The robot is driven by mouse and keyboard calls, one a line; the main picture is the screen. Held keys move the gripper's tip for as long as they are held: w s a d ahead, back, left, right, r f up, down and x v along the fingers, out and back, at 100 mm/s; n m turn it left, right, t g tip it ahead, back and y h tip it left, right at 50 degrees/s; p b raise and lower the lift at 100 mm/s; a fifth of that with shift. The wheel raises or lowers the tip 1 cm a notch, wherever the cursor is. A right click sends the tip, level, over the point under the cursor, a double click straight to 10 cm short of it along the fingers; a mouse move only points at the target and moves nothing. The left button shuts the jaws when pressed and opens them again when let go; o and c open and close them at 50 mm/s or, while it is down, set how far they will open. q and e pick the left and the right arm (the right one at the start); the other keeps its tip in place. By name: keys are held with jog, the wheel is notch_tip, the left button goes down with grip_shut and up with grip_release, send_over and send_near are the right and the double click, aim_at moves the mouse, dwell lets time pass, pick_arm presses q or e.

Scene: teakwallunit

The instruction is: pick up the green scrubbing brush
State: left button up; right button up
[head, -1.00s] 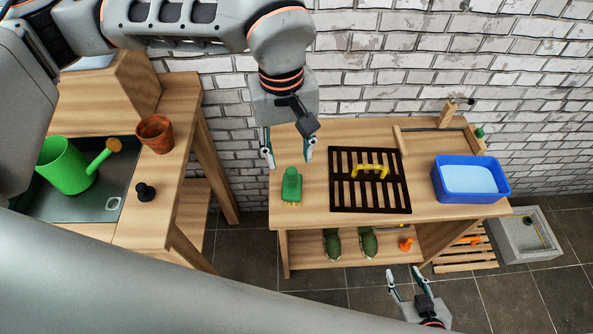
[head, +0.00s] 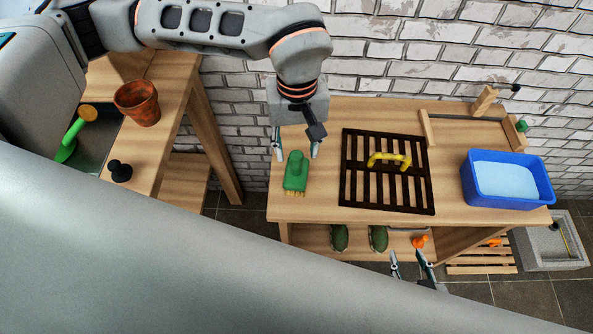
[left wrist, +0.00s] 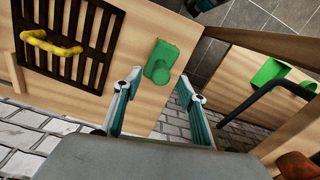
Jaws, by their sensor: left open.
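The green scrubbing brush (head: 295,172) lies on the left part of the wooden table (head: 310,208), its yellowish bristles towards the front edge. It also shows in the left wrist view (left wrist: 161,62), beyond the fingertips. My left gripper (head: 296,152) is open and empty, its two fingers to either side of the brush's far end in the head view. In the left wrist view the fingers (left wrist: 158,85) are apart with the brush ahead of the gap; no contact shows. My right gripper (head: 411,262) is low in front of the table, its fingers apart with nothing between them.
A dark slatted grate (head: 388,195) with a yellow handle (head: 389,160) lies right of the brush. A blue basin (head: 507,190) stands further right.

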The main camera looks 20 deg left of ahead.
aim_at(296, 155)
pick_arm(q)
jog(key=shift+f, duration=1.5)
grip_shut()
notch_tip(296, 155, up, 20)
jog(key=shift+p, duration=0.35)
